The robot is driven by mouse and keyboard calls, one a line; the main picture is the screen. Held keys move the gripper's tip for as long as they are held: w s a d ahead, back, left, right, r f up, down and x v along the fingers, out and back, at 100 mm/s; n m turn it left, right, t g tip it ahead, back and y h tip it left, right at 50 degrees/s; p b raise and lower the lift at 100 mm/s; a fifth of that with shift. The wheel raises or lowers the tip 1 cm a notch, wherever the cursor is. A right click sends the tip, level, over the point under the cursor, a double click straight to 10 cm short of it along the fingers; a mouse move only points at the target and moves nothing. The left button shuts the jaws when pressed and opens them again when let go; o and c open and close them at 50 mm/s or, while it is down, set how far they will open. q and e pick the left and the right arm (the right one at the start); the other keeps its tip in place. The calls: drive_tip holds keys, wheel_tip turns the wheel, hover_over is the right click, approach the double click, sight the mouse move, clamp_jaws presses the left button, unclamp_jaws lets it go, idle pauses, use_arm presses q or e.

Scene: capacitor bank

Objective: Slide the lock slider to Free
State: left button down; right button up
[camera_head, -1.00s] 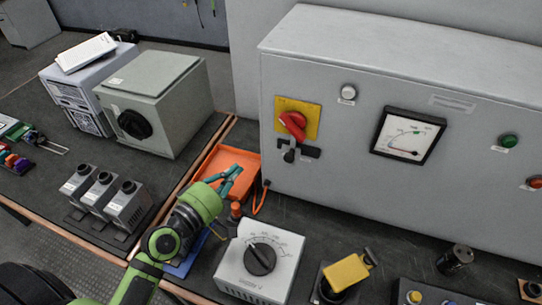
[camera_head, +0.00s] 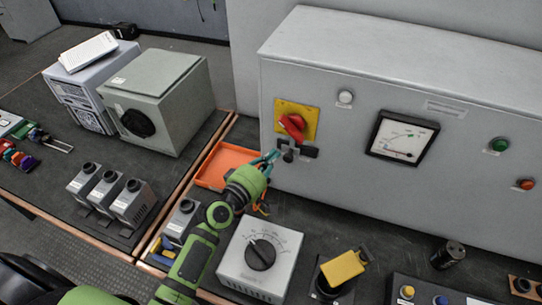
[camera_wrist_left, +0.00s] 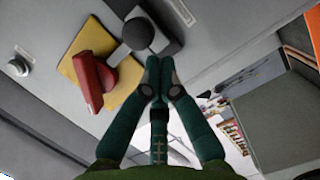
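The lock slider (camera_head: 289,156) is a small dark knob on a dark track on the grey cabinet's front, just under the red rotary handle (camera_head: 291,127) on its yellow plate. It sits toward the left part of the track; its labels are too small to read. In the left wrist view the round dark knob (camera_wrist_left: 138,34) shows just beyond and left of the fingertips. My left gripper (camera_head: 275,156) is at the slider's left side, its teal fingertips together with nothing visible between them. I cannot tell if they touch the knob. My right gripper is not in view.
An orange tray (camera_head: 212,168) lies below and left of my left gripper. A grey box with a black dial (camera_head: 260,255) stands in front of the cabinet. A yellow-topped device (camera_head: 343,267) stands to its right. The cabinet (camera_head: 350,190) limits room ahead.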

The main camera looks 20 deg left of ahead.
sight(287, 158)
use_arm(q)
drive_tip(key=d+p, duration=0.1)
drive_tip(key=d, duration=0.2)
drive_tip(key=shift+s+d, duration=0.1)
drive_tip(key=shift+d, duration=0.3)
